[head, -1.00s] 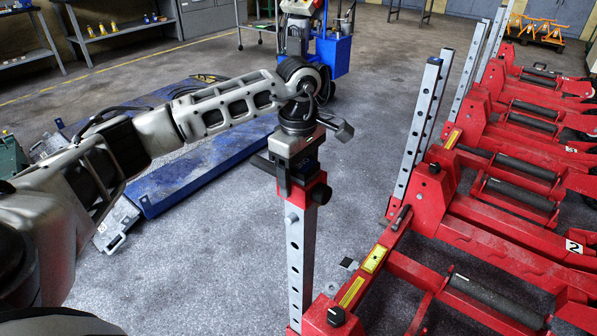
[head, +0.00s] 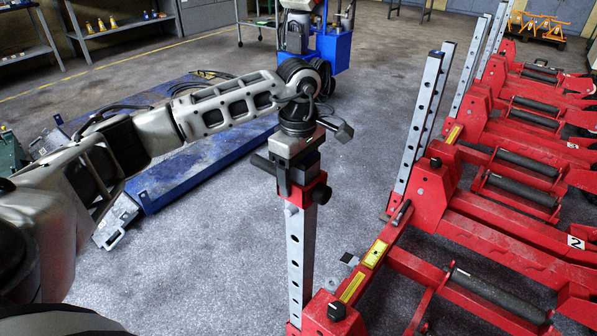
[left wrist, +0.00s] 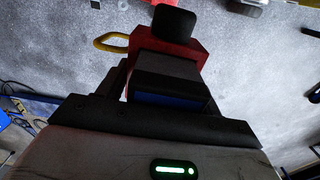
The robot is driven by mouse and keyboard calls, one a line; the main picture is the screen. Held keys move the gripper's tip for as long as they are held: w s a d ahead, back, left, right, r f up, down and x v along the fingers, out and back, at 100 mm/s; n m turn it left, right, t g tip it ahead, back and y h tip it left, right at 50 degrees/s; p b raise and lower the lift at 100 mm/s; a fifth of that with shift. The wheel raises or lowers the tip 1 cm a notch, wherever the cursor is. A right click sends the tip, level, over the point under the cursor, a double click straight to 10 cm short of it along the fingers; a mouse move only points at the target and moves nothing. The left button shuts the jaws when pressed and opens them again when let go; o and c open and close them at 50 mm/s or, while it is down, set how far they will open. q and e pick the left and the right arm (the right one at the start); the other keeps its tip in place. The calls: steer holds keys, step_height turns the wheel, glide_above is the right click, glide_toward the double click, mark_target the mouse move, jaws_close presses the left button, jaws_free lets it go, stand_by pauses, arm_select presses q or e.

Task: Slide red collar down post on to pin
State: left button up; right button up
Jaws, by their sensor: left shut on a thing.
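The red collar (head: 318,192) sits around the upper end of the grey, holed post (head: 302,250), with a black knob on its right side. In the left wrist view, the red collar (left wrist: 200,44) and black knob (left wrist: 174,22) show beyond the dark jaws.
Red jack frames (head: 470,220) with other upright posts (head: 424,115) fill the right side. A blue platform (head: 190,170) lies behind my left arm. A blue cart (head: 330,45) stands at the back. Bare floor (head: 215,265) lies left of the post.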

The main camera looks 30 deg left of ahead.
arm_select(q)
steer(key=shift+f+b, duration=0.3)
steer(key=shift+f, duration=0.15)
steer(key=o, duration=1.4)
steer(key=shift+o, duration=0.4)
steer(key=shift+f, duration=0.1)
step_height(320, 180, up, 16)
steer(key=p, duration=0.1)
